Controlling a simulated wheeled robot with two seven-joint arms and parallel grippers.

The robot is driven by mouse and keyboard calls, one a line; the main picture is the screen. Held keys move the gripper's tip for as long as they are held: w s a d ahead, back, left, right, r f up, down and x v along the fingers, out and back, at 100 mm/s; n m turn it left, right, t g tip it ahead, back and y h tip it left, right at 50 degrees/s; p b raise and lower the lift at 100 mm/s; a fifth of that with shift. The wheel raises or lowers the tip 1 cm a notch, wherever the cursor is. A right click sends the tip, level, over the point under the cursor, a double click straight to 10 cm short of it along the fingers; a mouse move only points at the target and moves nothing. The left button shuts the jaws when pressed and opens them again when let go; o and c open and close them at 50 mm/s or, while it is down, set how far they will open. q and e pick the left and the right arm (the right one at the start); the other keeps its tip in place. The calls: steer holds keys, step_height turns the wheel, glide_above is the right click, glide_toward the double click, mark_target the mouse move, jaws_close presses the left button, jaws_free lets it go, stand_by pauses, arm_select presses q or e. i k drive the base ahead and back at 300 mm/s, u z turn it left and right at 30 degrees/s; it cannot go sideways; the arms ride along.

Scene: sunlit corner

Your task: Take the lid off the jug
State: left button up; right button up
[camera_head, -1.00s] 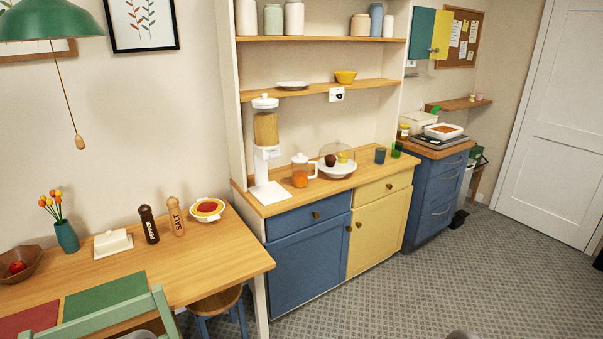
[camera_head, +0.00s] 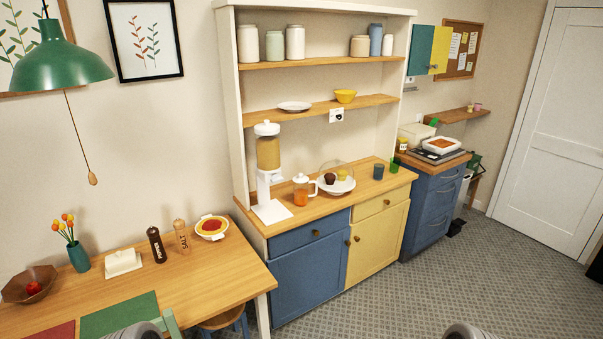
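The jug (camera_head: 300,194) is a small clear jug with orange liquid inside and a handle on its right side. It stands upright on the wooden counter of the blue and yellow cabinet. Its white lid (camera_head: 300,179) sits on top of it. Only grey rounded parts of my two arms show at the bottom edge, one left and one right of the middle. The fingers of both my grippers are out of view, and nothing of mine is near the jug.
A white dispenser (camera_head: 268,165) stands left of the jug. A dining table (camera_head: 215,275) fills the lower left. Floor is open at right.

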mark_target(300, 178)
steer(key=z, duration=0.2)
steer(key=i, duration=2)
steer(key=z, duration=0.25)
